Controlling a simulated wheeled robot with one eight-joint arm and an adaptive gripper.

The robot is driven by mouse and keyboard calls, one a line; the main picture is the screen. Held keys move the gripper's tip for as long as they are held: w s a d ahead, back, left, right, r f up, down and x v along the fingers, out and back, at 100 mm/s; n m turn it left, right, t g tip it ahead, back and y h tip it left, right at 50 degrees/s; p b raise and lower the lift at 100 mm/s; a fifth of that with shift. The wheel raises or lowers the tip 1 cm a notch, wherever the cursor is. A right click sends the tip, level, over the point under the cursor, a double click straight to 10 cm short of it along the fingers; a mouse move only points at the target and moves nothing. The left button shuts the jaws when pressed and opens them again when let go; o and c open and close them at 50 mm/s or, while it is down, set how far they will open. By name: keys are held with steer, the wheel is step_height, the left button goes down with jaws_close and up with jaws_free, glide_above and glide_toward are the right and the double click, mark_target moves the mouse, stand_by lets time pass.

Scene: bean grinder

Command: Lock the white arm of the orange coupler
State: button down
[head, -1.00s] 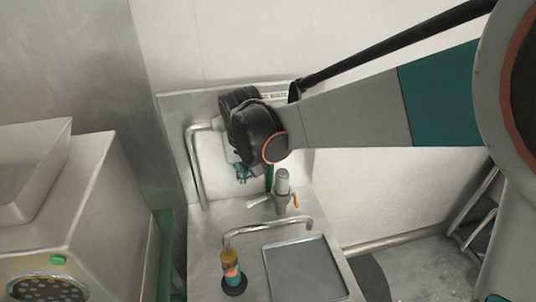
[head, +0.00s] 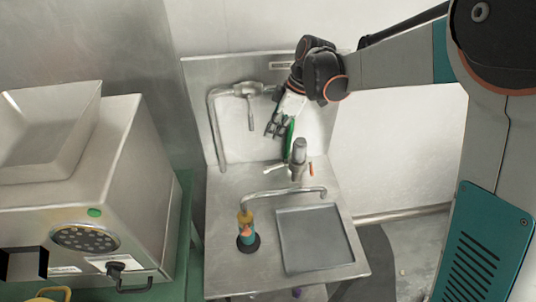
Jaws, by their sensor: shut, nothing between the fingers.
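A grey upright tap body (head: 299,153) stands at the back of the steel sink unit. A small white lever (head: 273,168) sticks out on its left and a small orange piece (head: 311,169) on its right. I cannot tell whether these are the white arm and the orange coupler, or whether the arm is locked. My gripper (head: 273,127) hangs above and left of the tap body, pointing down, in front of the steel back panel. It is shut and empty, apart from the white lever.
A green upright piece (head: 289,138) stands right of my gripper. A curved spout (head: 285,191) crosses above a sunken tray (head: 314,240). An orange and yellow bottle-like item (head: 247,232) stands on the counter. A large steel machine (head: 100,190) fills the left. A wall pipe (head: 214,130) runs behind.

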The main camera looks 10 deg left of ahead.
steer(key=n, duration=0.3)
steer(key=b, duration=0.3)
glide_above(267, 167)
steer(key=a, duration=0.1)
steer(key=shift+y, duration=0.3)
steer(key=f, duration=0.9)
steer(key=shift+s, duration=0.2)
steer(key=shift+w+d+f+b, duration=0.1)
steer(key=shift+d+f+b, duration=0.15)
steer(key=shift+f, duration=0.3)
steer(key=shift+d+f+b, duration=0.1)
steer(key=shift+f+b, duration=0.25)
steer(key=shift+f, duration=0.2)
steer(key=shift+d+f, duration=0.25)
steer(key=shift+f, duration=0.35)
